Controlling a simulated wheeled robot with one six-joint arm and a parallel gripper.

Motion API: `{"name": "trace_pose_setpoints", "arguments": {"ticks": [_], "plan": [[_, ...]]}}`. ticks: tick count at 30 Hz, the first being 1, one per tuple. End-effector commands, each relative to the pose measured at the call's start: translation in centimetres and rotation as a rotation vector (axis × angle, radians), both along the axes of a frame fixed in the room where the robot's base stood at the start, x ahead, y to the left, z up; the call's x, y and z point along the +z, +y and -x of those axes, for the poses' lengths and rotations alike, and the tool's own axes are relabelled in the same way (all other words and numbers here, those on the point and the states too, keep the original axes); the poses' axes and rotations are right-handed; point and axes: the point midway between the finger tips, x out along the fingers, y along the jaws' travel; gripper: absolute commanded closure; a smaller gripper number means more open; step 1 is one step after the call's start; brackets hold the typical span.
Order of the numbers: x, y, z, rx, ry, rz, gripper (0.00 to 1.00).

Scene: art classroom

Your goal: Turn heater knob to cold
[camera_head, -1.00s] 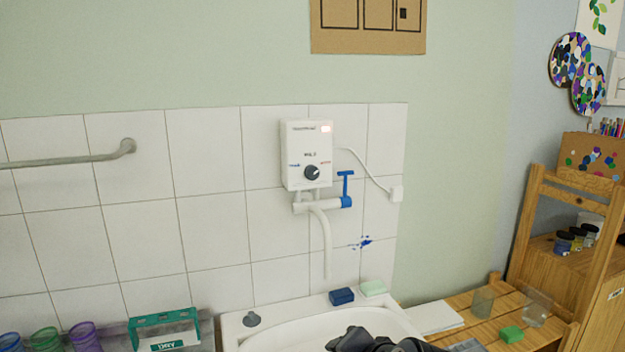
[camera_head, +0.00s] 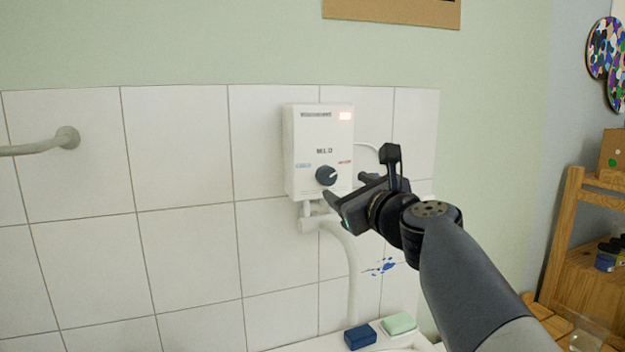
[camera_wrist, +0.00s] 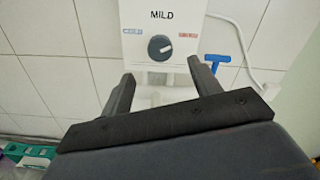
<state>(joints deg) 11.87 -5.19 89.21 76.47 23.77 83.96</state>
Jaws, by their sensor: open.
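The white heater (camera_head: 320,130) is on the tiled wall, with a lit light at its upper right and a display reading MILD. Its dark round knob (camera_head: 326,176) sits low on the front, between a blue label on the left and a red label on the right. The knob also shows in the wrist view (camera_wrist: 160,47), its white mark pointing to the right. My gripper (camera_head: 346,190) is open and empty, just in front of and below the knob. In the wrist view its two fingers (camera_wrist: 160,80) stand apart below the knob, not touching it.
A white spout (camera_head: 345,250) hangs under the heater. A blue tap handle (camera_wrist: 218,62) is right of it. Below are a sink edge, a blue sponge (camera_head: 360,336) and a green soap (camera_head: 399,323). A rail (camera_head: 45,146) is at left; wooden furniture (camera_head: 570,230) is at right.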

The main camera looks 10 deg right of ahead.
Motion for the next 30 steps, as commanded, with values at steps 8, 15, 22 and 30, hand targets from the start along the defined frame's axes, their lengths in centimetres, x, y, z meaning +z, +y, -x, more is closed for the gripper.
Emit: {"name": "trace_pose_setpoints", "arguments": {"ticks": [8,15,22,30], "plan": [[-0.1,1.0,-4.8,0.002,0.003,0.003,0.41],[-0.1,1.4,-7.1,0.0,0.002,0.002,0.41],[0.0,1.5,-7.5,0.0,0.0,0.003,0.41],[-0.1,1.5,-7.5,0.0,0.0,0.003,0.5]]}}
